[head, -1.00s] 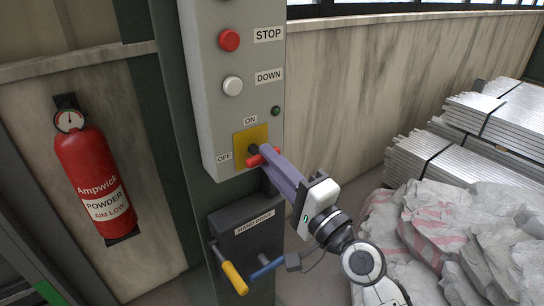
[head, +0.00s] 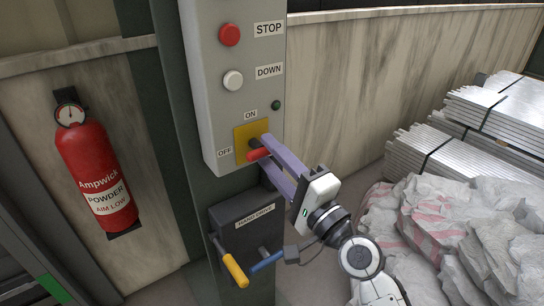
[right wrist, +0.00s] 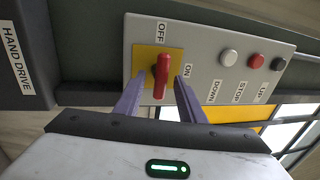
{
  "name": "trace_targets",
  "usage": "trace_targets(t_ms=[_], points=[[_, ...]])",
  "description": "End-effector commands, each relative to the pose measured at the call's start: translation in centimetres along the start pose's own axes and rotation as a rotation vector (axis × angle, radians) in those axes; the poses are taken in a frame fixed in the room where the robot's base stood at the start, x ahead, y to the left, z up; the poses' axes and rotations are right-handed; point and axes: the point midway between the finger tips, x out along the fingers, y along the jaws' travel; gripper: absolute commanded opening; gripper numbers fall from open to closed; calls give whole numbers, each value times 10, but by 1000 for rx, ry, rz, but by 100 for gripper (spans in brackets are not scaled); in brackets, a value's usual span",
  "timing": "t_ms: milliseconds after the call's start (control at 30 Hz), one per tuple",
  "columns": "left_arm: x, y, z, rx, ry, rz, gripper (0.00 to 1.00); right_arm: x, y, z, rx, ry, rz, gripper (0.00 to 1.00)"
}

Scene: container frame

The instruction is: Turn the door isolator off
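The door isolator is a red handle (head: 259,154) on a yellow plate (head: 242,137), low on the grey control box. An ON label sits above the plate and an OFF label to its left. The handle lies level across the plate, in line with the OFF label; it also shows in the right wrist view (right wrist: 161,76). My right gripper (head: 265,152) is open at the plate, with its purple fingers apart. In the right wrist view the handle stands between the fingertips, with gaps on both sides. My left gripper is not in view.
A white DOWN button (head: 233,80) and red STOP button (head: 230,35) sit above the isolator. Below is a dark hand drive box (head: 245,222) with a yellow-grip crank (head: 235,270). A fire extinguisher (head: 96,175) hangs left. Grey sacks (head: 440,220) and metal stacks (head: 490,115) lie right.

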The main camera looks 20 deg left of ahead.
Motion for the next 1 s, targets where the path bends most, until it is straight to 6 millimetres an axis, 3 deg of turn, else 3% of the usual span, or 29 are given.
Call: trace_targets(t_ms=[233, 500, 700, 1000], points=[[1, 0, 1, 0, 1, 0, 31, -13, 1, 0, -2, 0, 2, 36], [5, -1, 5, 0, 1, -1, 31, -66, 3, -1, -2, 1, 2, 36], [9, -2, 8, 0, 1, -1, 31, -95, 2, 0, -1, 0, 2, 36], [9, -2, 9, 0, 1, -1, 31, -104, 0, 0, 1, 0, 0, 36]])
